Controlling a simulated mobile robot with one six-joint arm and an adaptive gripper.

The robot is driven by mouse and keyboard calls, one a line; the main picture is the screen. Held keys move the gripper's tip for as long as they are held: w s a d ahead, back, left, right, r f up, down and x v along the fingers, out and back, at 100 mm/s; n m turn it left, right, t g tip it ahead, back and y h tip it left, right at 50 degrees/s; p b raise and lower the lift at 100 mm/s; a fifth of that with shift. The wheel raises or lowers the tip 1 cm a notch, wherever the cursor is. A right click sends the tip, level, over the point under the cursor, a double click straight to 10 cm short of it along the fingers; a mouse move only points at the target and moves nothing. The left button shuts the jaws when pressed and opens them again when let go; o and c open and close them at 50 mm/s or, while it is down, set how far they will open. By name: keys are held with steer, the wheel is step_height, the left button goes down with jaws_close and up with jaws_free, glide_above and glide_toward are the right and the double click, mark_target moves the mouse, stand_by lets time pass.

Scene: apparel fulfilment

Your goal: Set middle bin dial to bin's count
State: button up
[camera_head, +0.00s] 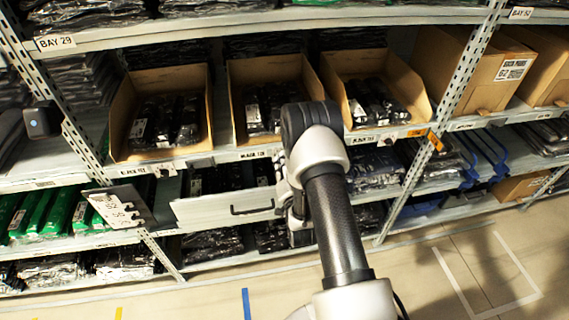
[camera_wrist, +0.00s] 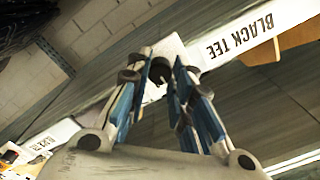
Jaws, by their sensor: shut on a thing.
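The middle bin (camera_head: 236,110) is an open cardboard box on the shelf, between two similar bins. Dark bagged garments with white labels lie in it; my arm hides its right part, so I cannot count them all. In the wrist view my gripper (camera_wrist: 160,85) has its blue-and-grey fingers closed around a small dark dial (camera_wrist: 158,70) at the shelf edge. Next to it is a white BLACK TEE label (camera_wrist: 255,35), upside down. The dial's setting is not readable. In the head view the fingertips and dial are hidden behind my arm.
A left bin (camera_head: 115,120) and right bin (camera_head: 334,90) flank it. Below, a pale drawer front (camera_head: 220,208) with a dark handle sticks out. A dark plate with a white card (camera_head: 116,209) projects at lower left. Floor is open at lower right.

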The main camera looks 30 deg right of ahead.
steer(key=shift+n, duration=0.3)
jaws_close()
steer(key=shift+n+b, duration=2.4)
steer(key=shift+n, duration=1.1)
steer(key=shift+r, duration=0.1)
steer(key=o, duration=0.9)
jaws_free()
